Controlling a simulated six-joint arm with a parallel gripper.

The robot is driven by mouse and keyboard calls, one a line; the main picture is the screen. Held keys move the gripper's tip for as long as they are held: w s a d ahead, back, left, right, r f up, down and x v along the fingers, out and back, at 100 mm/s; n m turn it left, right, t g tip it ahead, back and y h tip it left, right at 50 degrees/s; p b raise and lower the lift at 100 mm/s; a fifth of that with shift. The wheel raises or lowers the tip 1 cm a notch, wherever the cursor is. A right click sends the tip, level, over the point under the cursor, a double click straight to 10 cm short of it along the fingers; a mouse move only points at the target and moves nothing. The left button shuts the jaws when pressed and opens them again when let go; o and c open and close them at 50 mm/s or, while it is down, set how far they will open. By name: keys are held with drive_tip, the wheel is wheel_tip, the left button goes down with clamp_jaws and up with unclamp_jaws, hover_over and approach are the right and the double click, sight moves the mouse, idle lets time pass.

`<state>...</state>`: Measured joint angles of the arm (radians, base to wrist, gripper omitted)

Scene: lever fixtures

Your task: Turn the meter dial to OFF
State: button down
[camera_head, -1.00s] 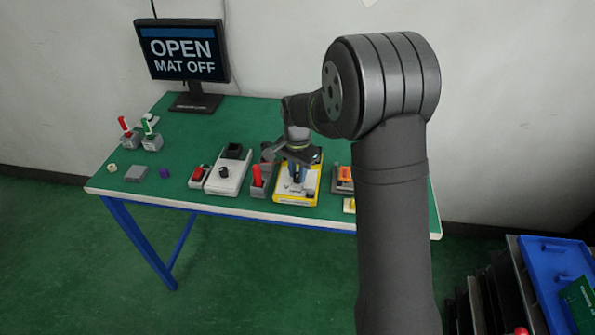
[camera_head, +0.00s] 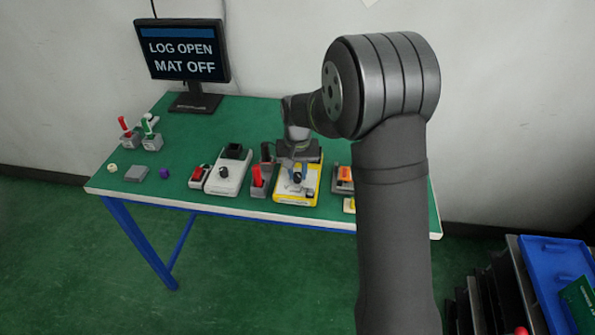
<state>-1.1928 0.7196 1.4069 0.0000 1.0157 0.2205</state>
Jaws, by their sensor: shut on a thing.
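The yellow-edged meter (camera_head: 281,186) lies on the green table, right of the middle. Its dark dial (camera_head: 297,178) shows partly between the fingers. My gripper (camera_head: 298,180) is over the meter's face, pointing down, and is shut on the dial. The wrist hides the upper part of the meter. The dial's marks, and where it points, are too small to read.
A red lever fixture (camera_head: 258,177) stands close to the meter's left. A white box with a black knob (camera_head: 224,173) is further left. An orange-topped fixture (camera_head: 346,173) is close on the right, partly behind my arm. A monitor (camera_head: 183,52) reads "LOG OPEN MAT OFF".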

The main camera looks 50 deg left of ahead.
sight(298, 174)
drive_tip(key=shift+n, duration=0.5)
drive_tip(key=c, duration=1.2)
unclamp_jaws()
drive_tip(key=shift+c, duration=0.2)
drive_tip(key=shift+r, duration=0.1)
wheel_tip(298, 174, up, 17)
drive_tip(key=shift+r, duration=0.15)
wheel_tip(298, 174, down, 18)
drive_tip(key=shift+r, duration=0.2)
